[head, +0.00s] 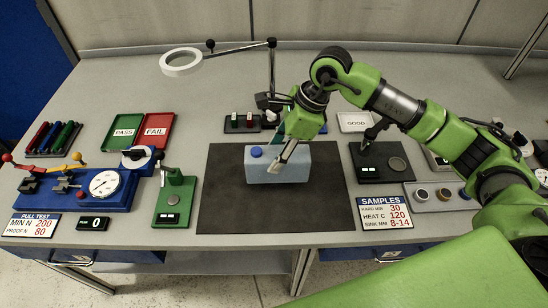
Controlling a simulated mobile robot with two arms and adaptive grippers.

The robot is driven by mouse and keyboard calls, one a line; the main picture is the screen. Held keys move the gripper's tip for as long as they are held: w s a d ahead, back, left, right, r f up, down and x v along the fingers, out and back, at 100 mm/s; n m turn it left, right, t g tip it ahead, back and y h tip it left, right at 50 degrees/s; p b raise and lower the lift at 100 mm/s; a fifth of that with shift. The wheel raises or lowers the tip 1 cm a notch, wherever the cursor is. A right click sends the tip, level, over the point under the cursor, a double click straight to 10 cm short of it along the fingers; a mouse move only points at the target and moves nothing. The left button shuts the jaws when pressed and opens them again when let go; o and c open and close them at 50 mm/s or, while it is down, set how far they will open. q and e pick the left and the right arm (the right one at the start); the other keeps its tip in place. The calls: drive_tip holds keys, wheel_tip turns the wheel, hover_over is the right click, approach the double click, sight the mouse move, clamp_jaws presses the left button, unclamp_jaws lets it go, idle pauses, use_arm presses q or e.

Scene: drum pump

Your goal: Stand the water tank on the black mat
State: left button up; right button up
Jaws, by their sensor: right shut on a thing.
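The water tank (263,170) is a light blue-grey box with a round blue cap on its top left. It is over the middle of the black mat (225,205); I cannot tell for sure whether its base touches the mat. It looks upright. My right gripper (283,161) comes down from above and is shut on the tank near the top middle, hiding part of its top. My left gripper is not in view.
Left of the mat stand a green device (174,198) and a blue pull-test gauge (104,184). Right are a dark tester (382,162) and a samples sign (384,211). Green (124,131) and red (158,129) trays lie behind. The mat around the tank is clear.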

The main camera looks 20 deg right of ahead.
drive_tip(key=x, duration=0.1)
drive_tip(key=p+x, duration=0.2)
drive_tip(key=shift+w+d+f, duration=0.1)
drive_tip(key=shift+w+d, duration=0.05)
drive_tip(key=shift+d, duration=0.1)
drive_tip(key=shift+f, duration=0.3)
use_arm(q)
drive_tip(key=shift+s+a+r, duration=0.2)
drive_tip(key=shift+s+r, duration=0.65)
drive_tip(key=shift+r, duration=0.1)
use_arm(e)
drive_tip(key=shift+f, duration=0.1)
drive_tip(key=shift+f, duration=0.1)
drive_tip(key=o, duration=1.6)
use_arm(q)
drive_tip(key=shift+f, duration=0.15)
use_arm(e)
drive_tip(key=shift+d, duration=0.1)
